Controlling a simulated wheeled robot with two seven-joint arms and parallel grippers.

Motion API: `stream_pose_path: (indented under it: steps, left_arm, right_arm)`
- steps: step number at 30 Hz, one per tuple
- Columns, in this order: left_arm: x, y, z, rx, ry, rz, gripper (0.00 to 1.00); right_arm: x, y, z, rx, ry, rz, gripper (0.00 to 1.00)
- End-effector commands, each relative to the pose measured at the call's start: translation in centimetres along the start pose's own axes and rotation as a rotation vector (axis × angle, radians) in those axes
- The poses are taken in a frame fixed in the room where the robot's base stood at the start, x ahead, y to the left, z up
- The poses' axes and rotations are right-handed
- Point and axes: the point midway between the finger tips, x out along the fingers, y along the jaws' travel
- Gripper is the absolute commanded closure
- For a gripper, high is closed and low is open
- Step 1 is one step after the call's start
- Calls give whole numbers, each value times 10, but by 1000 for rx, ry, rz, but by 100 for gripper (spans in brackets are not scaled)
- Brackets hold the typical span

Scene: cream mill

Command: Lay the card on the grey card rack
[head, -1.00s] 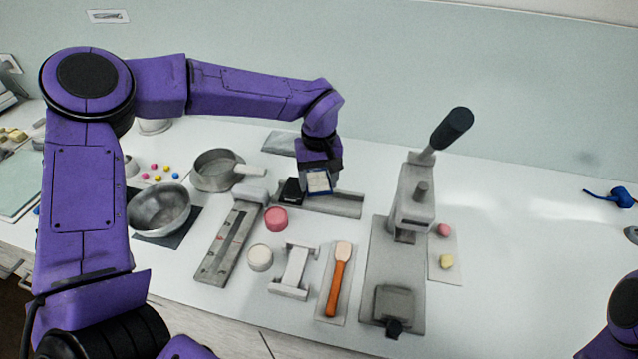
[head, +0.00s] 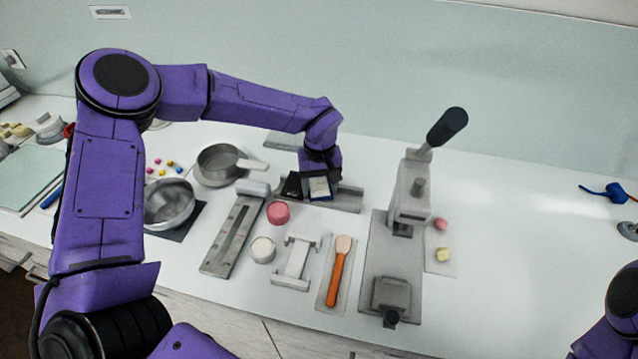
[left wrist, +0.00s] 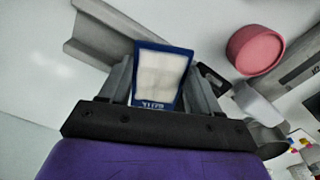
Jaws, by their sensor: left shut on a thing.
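The card (head: 320,188) is white with a blue border, and it also shows upright in the left wrist view (left wrist: 160,72) with print along its near edge. My left gripper (head: 318,178) is shut on it. The grey card rack (head: 345,202) is a long, low grey strip at the back middle of the counter. The card is over or at the rack; I cannot tell whether they touch. In the left wrist view the rack (left wrist: 98,30) lies beyond the card, at upper left. My right gripper is out of view.
A black block (head: 292,185) stands close left of the card. A pink round piece (head: 278,212), a saucepan (head: 222,162) and a grey ruled bar (head: 233,235) are nearby. A lever press (head: 410,195) stands to the right.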

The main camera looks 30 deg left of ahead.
Motion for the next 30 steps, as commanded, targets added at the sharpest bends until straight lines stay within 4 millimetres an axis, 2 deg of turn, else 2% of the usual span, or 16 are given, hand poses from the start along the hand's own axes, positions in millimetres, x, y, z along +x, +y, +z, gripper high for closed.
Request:
stream_pose_path:
  steps: [1,3,25,28,30]
  left_arm:
    - [9,-3,5,0,-16,-12,28]
    - [10,-4,5,-1,-18,-14,12]
    - [11,-6,6,-5,-23,-18,12]
    - [4,-5,6,-4,-22,-18,12]
    - [-9,-4,5,-5,-19,-14,12]
  right_arm:
    - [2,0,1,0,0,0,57]
    - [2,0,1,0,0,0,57]
    - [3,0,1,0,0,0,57]
    - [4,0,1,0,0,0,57]
    - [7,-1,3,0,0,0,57]
